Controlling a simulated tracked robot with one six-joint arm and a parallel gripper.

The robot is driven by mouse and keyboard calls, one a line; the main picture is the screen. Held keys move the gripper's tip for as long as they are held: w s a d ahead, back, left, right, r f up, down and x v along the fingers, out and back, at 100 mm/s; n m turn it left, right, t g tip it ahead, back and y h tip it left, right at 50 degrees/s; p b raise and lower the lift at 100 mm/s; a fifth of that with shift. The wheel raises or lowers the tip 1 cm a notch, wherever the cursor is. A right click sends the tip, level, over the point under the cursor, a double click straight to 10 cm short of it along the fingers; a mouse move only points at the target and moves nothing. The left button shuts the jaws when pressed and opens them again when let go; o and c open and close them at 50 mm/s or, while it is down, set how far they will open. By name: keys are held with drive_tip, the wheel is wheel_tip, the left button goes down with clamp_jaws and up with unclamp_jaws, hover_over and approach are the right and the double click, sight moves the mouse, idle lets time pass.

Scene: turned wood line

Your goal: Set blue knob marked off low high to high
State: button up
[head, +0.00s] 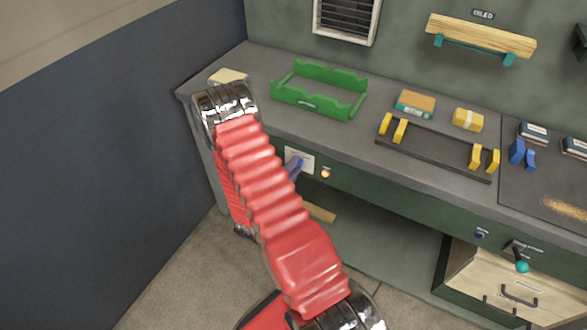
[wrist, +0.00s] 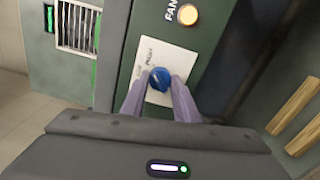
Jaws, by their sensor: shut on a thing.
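The blue knob (wrist: 159,79) sits on a pale label plate (wrist: 152,55) on the green front panel of the bench. Lettering shows on the plate but is only partly readable. My gripper (wrist: 158,88) is shut on the knob, one finger on each side of it in the wrist view. In the head view the pale plate (head: 304,155) shows beside my red arm, with a bluish finger of my gripper (head: 294,167) at it. The knob's pointer direction cannot be made out.
A lit round button (wrist: 188,14) marked FAN is close beside the plate. A green tray (head: 318,92), a dark rack with yellow clips (head: 435,147) and small boxes lie on the bench top. A teal-ended lever (head: 521,266) is on the panel farther right.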

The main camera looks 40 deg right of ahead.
drive_tip(key=shift+s+f+m, duration=0.15)
drive_tip(key=shift+f+m, duration=0.05)
drive_tip(key=shift+m, duration=0.2)
drive_tip(key=o, duration=1.1)
drive_tip(key=shift+r, duration=0.1)
drive_tip(key=shift+c, duration=0.2)
drive_tip(key=v, duration=1.3)
drive_tip(key=shift+a, duration=0.4)
